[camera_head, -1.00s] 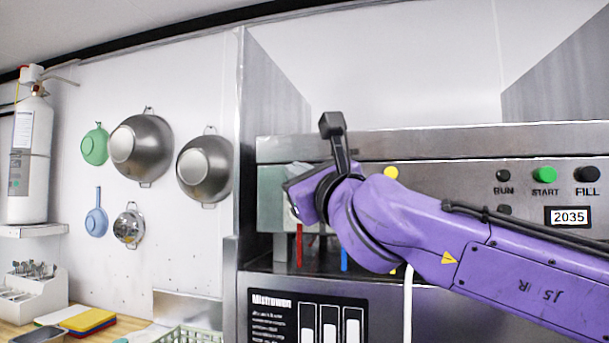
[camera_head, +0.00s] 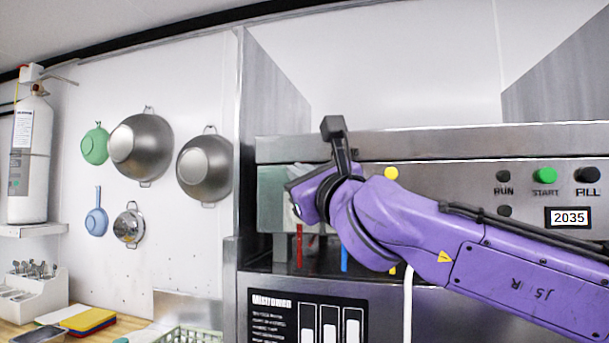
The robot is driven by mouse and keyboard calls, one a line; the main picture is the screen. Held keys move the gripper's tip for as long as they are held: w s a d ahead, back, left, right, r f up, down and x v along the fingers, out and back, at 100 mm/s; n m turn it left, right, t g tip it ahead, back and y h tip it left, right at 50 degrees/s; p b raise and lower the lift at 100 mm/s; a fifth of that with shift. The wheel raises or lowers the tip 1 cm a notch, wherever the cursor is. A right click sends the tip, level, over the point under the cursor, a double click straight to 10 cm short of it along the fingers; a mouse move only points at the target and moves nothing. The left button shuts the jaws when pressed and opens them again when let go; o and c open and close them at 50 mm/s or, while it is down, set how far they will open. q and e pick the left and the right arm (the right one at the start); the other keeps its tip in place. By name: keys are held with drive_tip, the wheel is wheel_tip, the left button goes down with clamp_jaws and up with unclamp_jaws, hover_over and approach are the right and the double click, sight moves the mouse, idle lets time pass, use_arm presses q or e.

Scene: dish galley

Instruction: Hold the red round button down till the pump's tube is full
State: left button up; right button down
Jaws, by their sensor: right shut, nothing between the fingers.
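My right gripper (camera_head: 297,204) is at the machine's front, at the end of my purple arm that comes in from the right. It is shut and empty; its fingertips are mostly hidden by my wrist. No red round button shows; the spot in front of the gripper is covered by my wrist. A red tube (camera_head: 299,246) and a blue tube (camera_head: 344,260) hang below, beside a pale, see-through box (camera_head: 272,200). I cannot make out the level in any tube. My left gripper is out of view.
The steel panel (camera_head: 450,178) has a green START button (camera_head: 544,175), a black FILL button (camera_head: 587,174), a RUN lamp (camera_head: 503,176) and a display (camera_head: 569,217) reading 2035. A yellow round part (camera_head: 391,173) sits above my arm. A white hose (camera_head: 407,305) hangs below it.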

drive_tip(key=shift+w+d, duration=0.15)
drive_tip(key=shift+w, duration=0.3)
idle(0.6)
idle(0.4)
drive_tip(key=shift+s+a, duration=0.25)
drive_tip(key=shift+s, duration=0.55)
drive_tip(key=s, duration=0.1)
drive_tip(key=s+a+b, duration=0.1)
drive_tip(key=s, duration=0.2)
drive_tip(key=shift+s+a+b, duration=0.3)
drive_tip(key=shift+s, duration=0.1)
drive_tip(key=shift+d, duration=0.1)
